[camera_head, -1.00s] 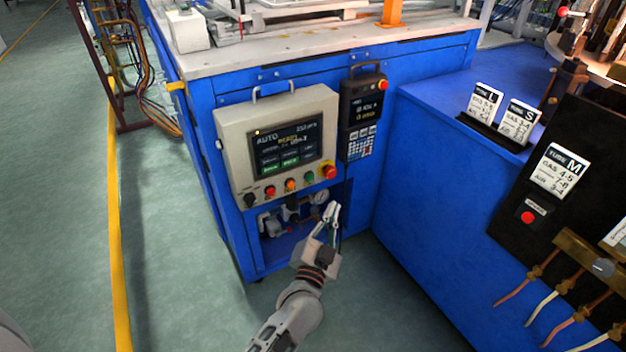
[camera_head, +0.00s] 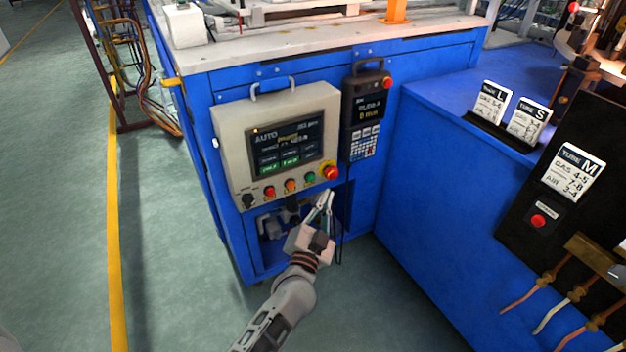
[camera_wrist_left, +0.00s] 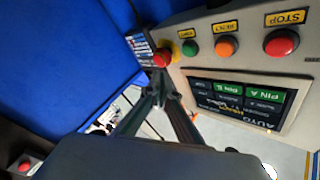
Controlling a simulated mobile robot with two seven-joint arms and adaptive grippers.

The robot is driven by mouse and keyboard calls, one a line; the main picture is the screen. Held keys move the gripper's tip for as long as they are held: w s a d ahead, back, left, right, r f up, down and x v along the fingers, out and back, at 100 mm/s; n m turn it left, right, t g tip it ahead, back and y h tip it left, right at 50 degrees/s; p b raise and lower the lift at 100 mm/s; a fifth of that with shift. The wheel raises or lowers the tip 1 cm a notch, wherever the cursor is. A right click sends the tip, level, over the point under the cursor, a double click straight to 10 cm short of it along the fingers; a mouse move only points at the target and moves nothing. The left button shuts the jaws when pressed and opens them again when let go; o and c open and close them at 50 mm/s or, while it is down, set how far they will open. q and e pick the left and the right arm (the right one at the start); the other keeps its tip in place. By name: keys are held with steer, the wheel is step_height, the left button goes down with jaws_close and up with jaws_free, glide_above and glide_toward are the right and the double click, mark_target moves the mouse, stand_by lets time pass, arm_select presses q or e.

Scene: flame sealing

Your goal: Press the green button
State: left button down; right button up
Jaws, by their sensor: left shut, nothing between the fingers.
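The green button (camera_head: 309,178) is on the lower row of a beige control panel (camera_head: 225,130), between an orange button (camera_head: 290,185) and a red mushroom button (camera_head: 331,172). The green button also shows in the left wrist view (camera_wrist_left: 190,48), where the panel appears upside down. My left gripper (camera_head: 326,196) is shut and empty, just below the mushroom button and lower right of the green one. In the left wrist view its fingertips (camera_wrist_left: 158,76) overlap the area just below the mushroom button (camera_wrist_left: 162,58). Whether they touch anything cannot be told. My right gripper is out of view.
A red button (camera_head: 270,192) and a black knob (camera_head: 248,200) sit further left on the panel. A black keypad unit (camera_head: 363,110) hangs to the right. Below is an open bay with fittings. A blue cabinet (camera_head: 450,220) stands to the right; the floor in front is clear.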

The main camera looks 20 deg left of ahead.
mark_target(311, 178)
arm_select(q)
steer(key=shift+w+a, duration=0.75)
steer(key=shift+a, duration=0.2)
steer(key=shift+w+a, duration=0.7)
steer(key=shift+a, duration=0.2)
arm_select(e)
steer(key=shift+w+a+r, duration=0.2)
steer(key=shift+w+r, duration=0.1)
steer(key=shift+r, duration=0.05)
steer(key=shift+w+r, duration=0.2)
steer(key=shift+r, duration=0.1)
arm_select(q)
steer(key=shift+w, duration=0.1)
steer(key=shift+w+a, duration=0.15)
steer(key=shift+a, duration=0.15)
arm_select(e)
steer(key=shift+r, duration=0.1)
